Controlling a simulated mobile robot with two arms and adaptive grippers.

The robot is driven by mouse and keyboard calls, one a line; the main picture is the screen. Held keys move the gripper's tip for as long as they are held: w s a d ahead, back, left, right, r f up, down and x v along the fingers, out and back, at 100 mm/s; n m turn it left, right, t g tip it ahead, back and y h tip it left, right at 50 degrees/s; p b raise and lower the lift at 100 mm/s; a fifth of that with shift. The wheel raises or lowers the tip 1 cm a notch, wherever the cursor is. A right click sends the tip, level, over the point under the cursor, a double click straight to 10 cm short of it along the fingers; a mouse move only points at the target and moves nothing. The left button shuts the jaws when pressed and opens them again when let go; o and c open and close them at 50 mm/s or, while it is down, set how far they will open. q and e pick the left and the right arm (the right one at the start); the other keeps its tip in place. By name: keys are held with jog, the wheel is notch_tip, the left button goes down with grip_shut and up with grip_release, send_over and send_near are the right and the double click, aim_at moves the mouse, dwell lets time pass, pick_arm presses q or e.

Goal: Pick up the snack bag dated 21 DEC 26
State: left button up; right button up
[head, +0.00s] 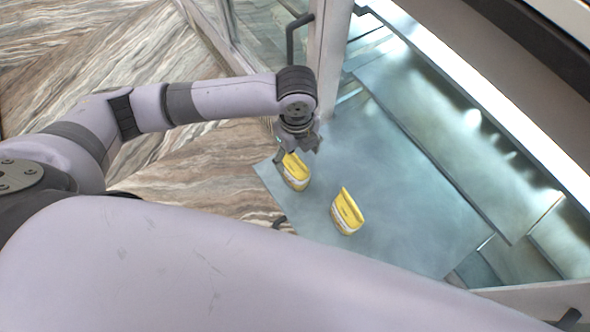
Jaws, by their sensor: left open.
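Two yellow snack bags with pale bands stand on a grey-blue glass shelf (420,215). One snack bag (297,177) is near the shelf's left edge, directly below my left gripper (292,153). The other snack bag (347,213) stands apart, to the right and nearer to me. The dates on both bags are too small to read, so I cannot tell which is dated 21 DEC 26. My left gripper is open and points down at the top of the left bag, partly covering it. I cannot tell whether its fingers touch the bag. My right gripper is not seen.
A pale upright post (330,45) of the cabinet and a dark handle (291,40) stand close behind my left gripper. Glass panels and lit shelves lie to the right. The shelf right of the bags is clear. Brown striped stone floor (190,155) lies left.

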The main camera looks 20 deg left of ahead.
aim_at(295, 162)
pick_arm(q)
jog(key=shift+a+f, duration=0.15)
jog(key=shift+f, duration=2.45)
jog(key=shift+f, duration=0.2)
grip_shut()
